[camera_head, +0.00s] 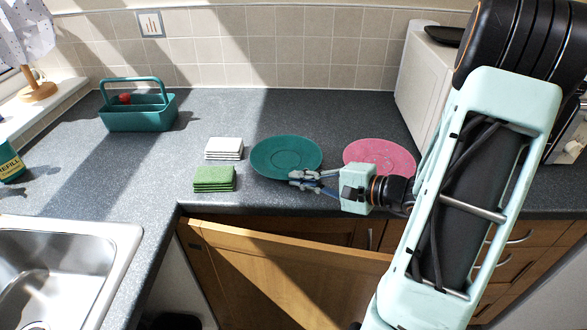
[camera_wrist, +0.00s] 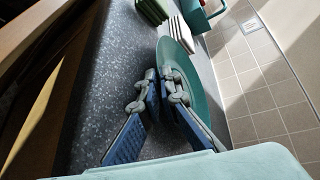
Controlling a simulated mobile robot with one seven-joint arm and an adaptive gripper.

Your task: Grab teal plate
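The teal plate (camera_head: 283,152) rests on the dark countertop, left of the pink plate. It also shows in the wrist view (camera_wrist: 183,62), seen nearly edge-on. My gripper (camera_head: 296,180) is at its front right rim. In the wrist view, the fingertips (camera_wrist: 159,84) are close together with the rim between them, one finger over the plate's face and the other on its outer side. The gripper looks shut on the rim; the exact contact is hidden by the fingers.
The pink plate (camera_head: 380,157) lies right of the teal one, partly behind my arm. White squares (camera_head: 224,148) and green squares (camera_head: 214,179) are stacked on the left. A teal caddy (camera_head: 138,113) and a sink (camera_head: 62,268) are farther left. A cabinet door (camera_head: 290,275) hangs open below the counter.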

